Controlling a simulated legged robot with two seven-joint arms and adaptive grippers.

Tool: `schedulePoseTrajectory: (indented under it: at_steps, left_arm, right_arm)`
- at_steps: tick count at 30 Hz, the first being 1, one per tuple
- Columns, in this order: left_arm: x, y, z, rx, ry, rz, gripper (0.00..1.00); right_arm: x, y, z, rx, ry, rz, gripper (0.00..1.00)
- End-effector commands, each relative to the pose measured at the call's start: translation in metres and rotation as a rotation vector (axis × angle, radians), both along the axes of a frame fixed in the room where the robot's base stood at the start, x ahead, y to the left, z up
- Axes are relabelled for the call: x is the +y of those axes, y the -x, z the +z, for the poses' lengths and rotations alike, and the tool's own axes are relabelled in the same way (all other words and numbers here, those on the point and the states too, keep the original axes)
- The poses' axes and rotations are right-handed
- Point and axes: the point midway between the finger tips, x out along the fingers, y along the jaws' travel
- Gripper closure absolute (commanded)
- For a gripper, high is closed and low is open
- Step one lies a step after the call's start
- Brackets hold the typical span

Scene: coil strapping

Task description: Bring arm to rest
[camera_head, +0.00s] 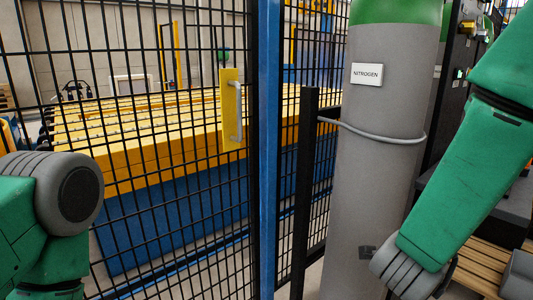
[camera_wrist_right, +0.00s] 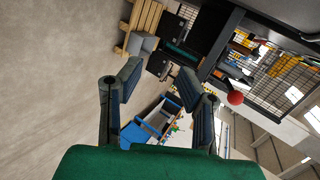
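My right arm (camera_head: 465,175) comes in from the upper right in the head view and hangs down in front of the lower part of the grey gas cylinder. Its gripper is outside the head view. In the right wrist view my right gripper (camera_wrist_right: 160,88) has its two fingers well apart, with nothing between them. My left arm (camera_head: 50,215) shows only as green and grey links at the lower left of the head view. My left gripper is in neither view.
A grey cylinder (camera_head: 375,190) labelled NITROGEN stands at centre right, held by a grey band. A black mesh fence (camera_head: 150,215) with a blue post (camera_head: 265,150) and yellow handle plate (camera_head: 231,110) spans the left. A wooden pallet (camera_head: 480,268) lies at right. Open floor (camera_wrist_right: 50,90) shows in the wrist view.

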Motion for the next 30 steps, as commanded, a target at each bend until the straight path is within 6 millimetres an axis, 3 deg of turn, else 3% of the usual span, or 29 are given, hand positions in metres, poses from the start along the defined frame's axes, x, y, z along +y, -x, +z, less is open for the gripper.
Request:
schedulePoseTrajectory:
  at_steps: [5,9,12,16,20,24,30]
  left_arm:
    - [0.0,0.0,0.013,0.0,0.0,-0.001,0.53]
    - [0.0,0.0,0.021,0.0,0.0,-0.001,0.53]
    - [0.0,0.0,0.026,0.0,0.0,0.0,0.53]
    - [0.0,0.0,0.03,0.0,0.0,0.0,0.53]
    - [0.0,0.0,0.032,0.0,0.0,0.0,0.53]
    - [0.0,0.0,0.032,0.0,0.0,0.0,0.53]
    - [0.0,0.0,0.032,0.0,0.0,0.0,0.53]
  right_arm:
    - [0.001,0.045,-0.104,0.492,0.25,0.508,0.68]
    - [0.009,0.117,-0.182,0.855,0.411,1.026,0.68]
    - [0.014,0.176,-0.218,1.025,0.477,1.371,0.68]
    - [0.019,0.241,-0.243,1.138,0.513,1.73,0.68]
    - [0.021,0.278,-0.252,1.171,0.525,1.938,0.68]
    - [0.023,0.289,-0.254,1.174,0.531,2.011,0.68]
    - [0.023,0.288,-0.254,1.172,0.533,2.008,0.68]
